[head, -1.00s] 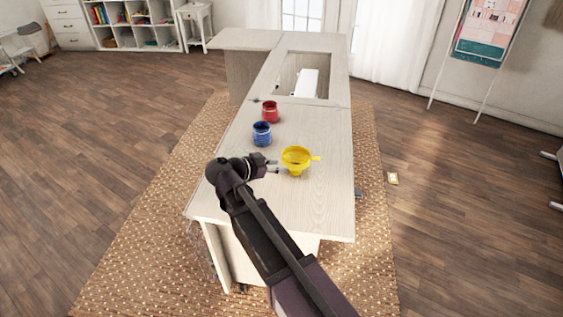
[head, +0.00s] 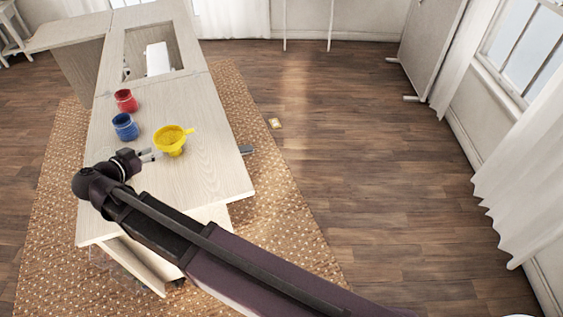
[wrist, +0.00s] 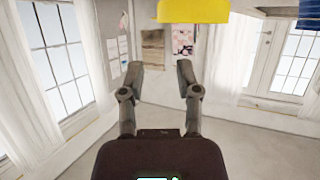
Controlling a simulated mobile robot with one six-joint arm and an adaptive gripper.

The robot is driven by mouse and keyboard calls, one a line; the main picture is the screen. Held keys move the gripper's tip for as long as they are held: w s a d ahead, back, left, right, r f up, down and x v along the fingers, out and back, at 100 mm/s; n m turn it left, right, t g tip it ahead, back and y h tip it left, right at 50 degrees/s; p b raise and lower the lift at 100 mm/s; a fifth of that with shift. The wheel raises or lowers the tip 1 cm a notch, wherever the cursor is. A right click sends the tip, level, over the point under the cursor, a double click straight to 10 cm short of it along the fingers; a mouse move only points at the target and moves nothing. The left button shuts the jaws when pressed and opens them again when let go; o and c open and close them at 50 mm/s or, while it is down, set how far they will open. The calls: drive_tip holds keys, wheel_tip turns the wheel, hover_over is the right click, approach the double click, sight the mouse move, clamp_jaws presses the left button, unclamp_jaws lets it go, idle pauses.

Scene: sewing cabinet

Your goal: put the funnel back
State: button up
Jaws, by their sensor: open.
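The yellow funnel (head: 171,143) stands on the pale wooden top of the sewing cabinet (head: 205,182), wide mouth up, near the blue jar. My gripper (head: 156,154) is at its near left side in the head view. In the wrist view my gripper (wrist: 158,75) is open, with nothing between its fingers. Part of the yellow funnel (wrist: 193,11) shows at the top edge of the wrist view, beyond the fingertips and cut off. Whether a finger touches it I cannot tell.
A blue jar (head: 124,127) and a red jar (head: 125,101) stand behind my gripper on the cabinet top. Farther back is a rectangular opening with a white object (head: 158,58) in it. A small yellowish item (head: 275,123) lies on the floor.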

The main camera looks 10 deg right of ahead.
drive_tip(key=w+d+f+g, duration=0.1)
drive_tip(key=d, duration=0.3)
drive_tip(key=w+d+f+g, duration=0.1)
drive_tip(key=d, duration=0.4)
drive_tip(key=w+d+f+n+g, duration=0.1)
drive_tip(key=d+f+g, duration=0.1)
drive_tip(key=d, duration=0.2)
drive_tip(key=shift+w+d+f, duration=0.1)
drive_tip(key=shift+w+d, duration=0.15)
drive_tip(key=shift+w, duration=0.1)
drive_tip(key=s+d+f+n+g+y, duration=0.1)
drive_tip(key=s+d+f+g+y, duration=0.1)
drive_tip(key=d, duration=0.8)
drive_tip(key=s+d+f+n+g+y, duration=0.2)
drive_tip(key=s+d+f+g, duration=0.1)
drive_tip(key=d, duration=0.8)
drive_tip(key=s+d+f+n+g+y, duration=0.1)
drive_tip(key=s+d+f+g+y, duration=0.1)
drive_tip(key=d, duration=0.8)
drive_tip(key=shift+s+d+f+n+g+y, duration=0.2)
drive_tip(key=shift+d+n+g+y, duration=0.15)
drive_tip(key=shift+y, duration=0.25)
drive_tip(key=shift+a+r, duration=0.1)
wheel_tip(320, 180, up, 15)
drive_tip(key=p, duration=1.4)
drive_tip(key=shift+f+p, duration=0.2)
drive_tip(key=shift+p, duration=0.15)
